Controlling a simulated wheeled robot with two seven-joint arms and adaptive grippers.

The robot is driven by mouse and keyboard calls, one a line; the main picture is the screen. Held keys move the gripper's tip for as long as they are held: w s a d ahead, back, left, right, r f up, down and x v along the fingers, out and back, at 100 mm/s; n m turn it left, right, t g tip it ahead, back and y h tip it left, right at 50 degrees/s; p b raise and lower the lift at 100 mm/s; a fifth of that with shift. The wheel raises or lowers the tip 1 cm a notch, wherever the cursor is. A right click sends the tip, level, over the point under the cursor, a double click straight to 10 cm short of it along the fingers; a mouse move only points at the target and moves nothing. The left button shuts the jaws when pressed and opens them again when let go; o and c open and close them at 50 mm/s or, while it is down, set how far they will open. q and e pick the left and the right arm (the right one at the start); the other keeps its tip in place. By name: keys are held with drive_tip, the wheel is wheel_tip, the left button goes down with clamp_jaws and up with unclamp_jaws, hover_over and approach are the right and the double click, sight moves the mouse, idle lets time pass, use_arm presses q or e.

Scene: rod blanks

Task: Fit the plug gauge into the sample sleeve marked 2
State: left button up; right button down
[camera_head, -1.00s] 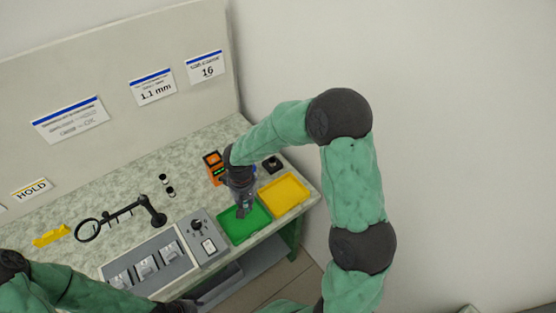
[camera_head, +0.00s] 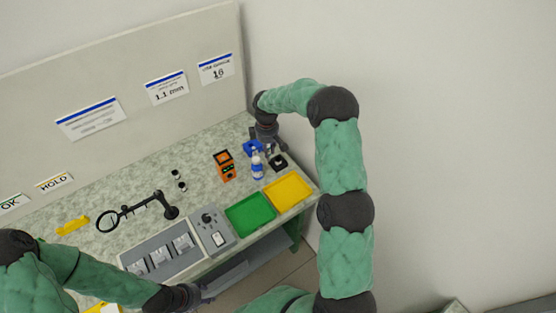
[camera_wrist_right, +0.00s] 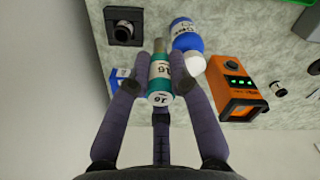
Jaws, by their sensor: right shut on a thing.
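The plug gauge (camera_wrist_right: 160,78), a green-and-white cylinder marked 16 with a metal end, is between the fingers of my right gripper (camera_wrist_right: 160,92), which is shut on it. In the head view my right gripper (camera_head: 268,148) is at the back right of the bench, and the gauge is hard to make out there. Three pale blocks (camera_head: 159,256) sit in a grey tray at the front; no mark 2 is legible, so I cannot tell which thing is that sleeve. My left gripper (camera_head: 200,298) is low at the front edge, its fingers unclear.
A blue bottle (camera_wrist_right: 186,38) stands close to the gauge. A black block with a ring (camera_wrist_right: 124,26) and an orange device (camera_wrist_right: 237,85) are nearby. Green (camera_head: 251,214) and yellow (camera_head: 288,190) trays lie in front. A magnifier arm (camera_head: 140,207) stands left.

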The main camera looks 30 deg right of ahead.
drive_tip(key=w+d+r+n+p, duration=0.1)
drive_tip(key=w+d+n+p, duration=0.15)
drive_tip(key=d, duration=0.35)
wheel_tip(320, 180, down, 10)
drive_tip(key=shift+r+b, duration=0.15)
drive_tip(key=shift+b, duration=0.2)
drive_tip(key=shift+f+b, duration=0.35)
drive_tip(key=c, duration=1.1)
unclamp_jaws()
drive_tip(key=shift+c, duration=0.2)
drive_tip(key=shift+r, duration=0.15)
